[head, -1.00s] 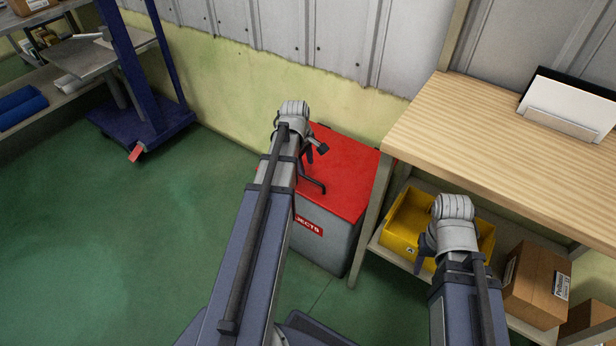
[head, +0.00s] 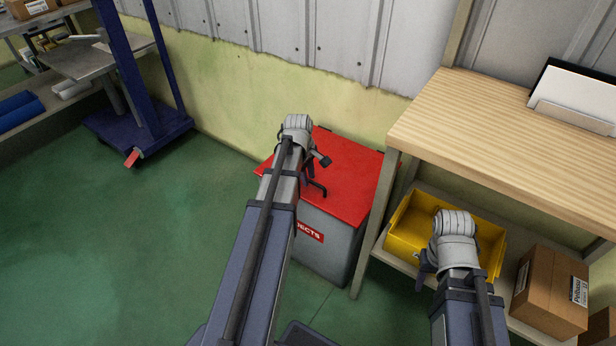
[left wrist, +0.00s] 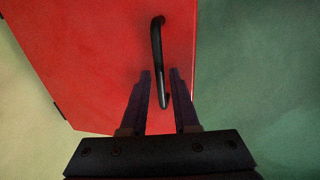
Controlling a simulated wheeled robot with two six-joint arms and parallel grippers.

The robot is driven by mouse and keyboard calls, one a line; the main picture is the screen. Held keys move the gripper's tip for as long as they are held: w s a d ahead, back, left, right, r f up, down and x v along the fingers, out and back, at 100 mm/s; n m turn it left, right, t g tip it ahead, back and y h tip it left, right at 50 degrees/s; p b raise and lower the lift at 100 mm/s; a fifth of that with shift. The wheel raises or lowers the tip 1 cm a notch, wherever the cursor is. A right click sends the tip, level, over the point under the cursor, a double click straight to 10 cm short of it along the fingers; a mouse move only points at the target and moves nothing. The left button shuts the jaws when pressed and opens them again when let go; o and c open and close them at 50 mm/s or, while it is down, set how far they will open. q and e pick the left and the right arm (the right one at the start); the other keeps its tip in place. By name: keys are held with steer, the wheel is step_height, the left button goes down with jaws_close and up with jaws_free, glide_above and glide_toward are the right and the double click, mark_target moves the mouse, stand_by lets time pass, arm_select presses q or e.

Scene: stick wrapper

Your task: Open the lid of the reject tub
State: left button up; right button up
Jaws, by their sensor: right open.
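The grey reject tub (head: 330,248) stands on the floor against the wall, with its red lid (head: 352,178) shut. A black bar handle (head: 322,189) is on the lid. It also shows in the left wrist view (left wrist: 157,45). My left gripper (head: 316,165) is over the lid at the handle. In the left wrist view my left gripper (left wrist: 160,75) has its fingers apart, with the near end of the handle between them; contact cannot be told. My right gripper (head: 424,268) is in front of the yellow bin, mostly hidden by its own wrist.
A wooden workbench (head: 480,125) stands right of the tub, its leg close beside it. Its lower shelf holds a yellow bin (head: 402,225) and a cardboard box (head: 548,285). A blue trolley (head: 150,130) is at the left. The green floor (head: 120,240) between is clear.

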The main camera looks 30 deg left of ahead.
arm_select(q)
jaws_close()
stand_by(1.1)
